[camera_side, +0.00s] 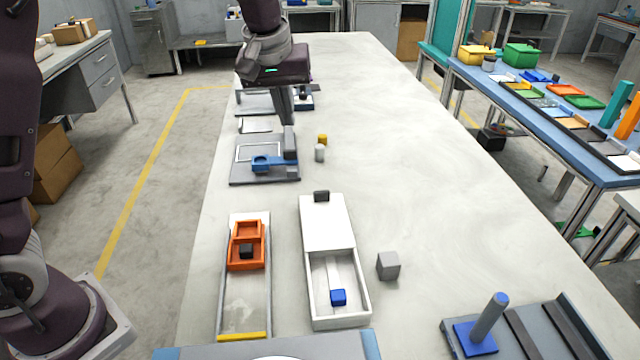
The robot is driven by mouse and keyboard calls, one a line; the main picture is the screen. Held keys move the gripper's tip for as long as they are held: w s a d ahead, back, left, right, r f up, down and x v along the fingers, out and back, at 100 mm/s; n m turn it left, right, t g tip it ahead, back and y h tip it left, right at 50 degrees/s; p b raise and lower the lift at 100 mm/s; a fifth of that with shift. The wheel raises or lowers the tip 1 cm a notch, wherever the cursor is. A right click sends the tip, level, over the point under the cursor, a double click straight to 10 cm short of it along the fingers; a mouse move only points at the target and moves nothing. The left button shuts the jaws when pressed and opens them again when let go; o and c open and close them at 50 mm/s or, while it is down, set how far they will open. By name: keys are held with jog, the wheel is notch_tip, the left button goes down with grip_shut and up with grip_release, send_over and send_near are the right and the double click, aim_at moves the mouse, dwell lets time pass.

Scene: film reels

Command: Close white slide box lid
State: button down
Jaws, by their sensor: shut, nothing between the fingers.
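The white slide box (367,302) sits in the middle front of the table. Its white lid (327,226) covers the far part and leaves the near part open. A dark grey block-shaped handle (321,196) stands at the lid's far end. A blue cube (338,297) lies inside the open near part. My gripper (288,121) is shut and empty, pointing down above the far part of the table. It is well beyond the box and apart from it.
A grey cube (388,266) stands right of the box. An orange tray (262,246) with a black cube sits on a rail to the left. A grey fixture with a blue part (270,162) and two small cylinders (320,152) stand beyond. The table's right side is mostly clear.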

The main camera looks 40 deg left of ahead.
jog(key=shift+n+g+y, duration=0.4)
jog(key=shift+n+y, duration=0.3)
jog(key=shift+n, duration=0.2)
jog(key=w+f, duration=0.3)
jog(key=f, duration=0.4)
jog(key=w+f, duration=0.3)
jog(key=f, duration=0.4)
jog(key=w+f, duration=0.4)
jog(key=f, duration=0.3)
jog(key=shift+a+f, duration=0.1)
jog(key=shift+a, duration=0.05)
jog(key=shift+s+d, duration=0.5)
jog(key=shift+d, duration=0.1)
